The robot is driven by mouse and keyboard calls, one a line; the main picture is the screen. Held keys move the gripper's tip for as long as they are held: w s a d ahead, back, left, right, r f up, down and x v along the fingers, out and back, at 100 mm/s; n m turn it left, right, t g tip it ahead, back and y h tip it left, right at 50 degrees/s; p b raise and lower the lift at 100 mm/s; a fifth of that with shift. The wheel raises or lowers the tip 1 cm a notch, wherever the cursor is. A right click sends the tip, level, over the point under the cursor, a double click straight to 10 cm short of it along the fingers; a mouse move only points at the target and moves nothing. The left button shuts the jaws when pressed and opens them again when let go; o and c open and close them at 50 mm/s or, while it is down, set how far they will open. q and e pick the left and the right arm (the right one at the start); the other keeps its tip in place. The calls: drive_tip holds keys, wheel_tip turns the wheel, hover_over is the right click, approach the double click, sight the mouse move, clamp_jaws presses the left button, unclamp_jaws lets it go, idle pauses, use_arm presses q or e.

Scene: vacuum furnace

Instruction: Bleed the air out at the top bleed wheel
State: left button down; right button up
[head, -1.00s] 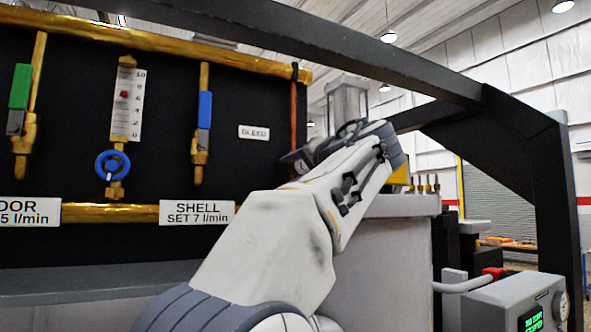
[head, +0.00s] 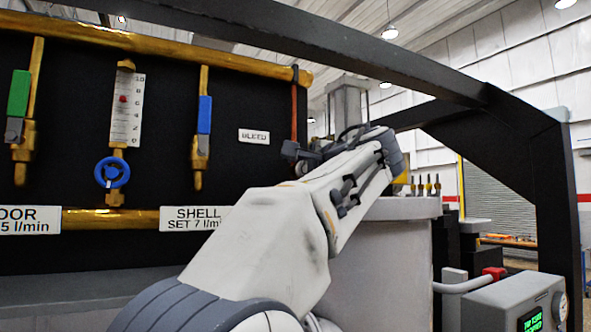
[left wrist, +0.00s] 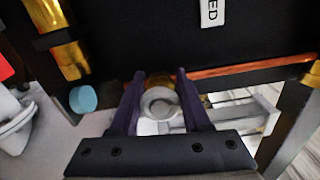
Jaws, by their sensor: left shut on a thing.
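My left gripper (head: 291,151) is at the right end of the black panel, just right of the BLEED label (head: 254,136) and at the foot of the thin copper line (head: 294,105). In the left wrist view, its two dark fingers (left wrist: 161,78) are closed about a pale round, ring-like wheel (left wrist: 160,104) with brass behind it. I take this to be the bleed wheel. In the head view the wheel is hidden by my gripper and wrist. My right gripper is not in view.
Blue flow wheel (head: 112,172), green-handled valve (head: 19,95) and blue-handled valve (head: 204,112) stand on the panel to the left. A dark frame beam (head: 400,60) crosses above my arm. A control box (head: 515,303) stands low at right.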

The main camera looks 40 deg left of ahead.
use_arm(q)
drive_tip(key=shift+m, duration=0.5)
drive_tip(key=shift+c, duration=1.8)
unclamp_jaws()
drive_tip(key=b+v, duration=0.3)
drive_tip(key=v, duration=0.7)
drive_tip(key=shift+d+b, duration=0.25)
drive_tip(key=shift+b, duration=0.05)
drive_tip(key=shift+f, duration=0.1)
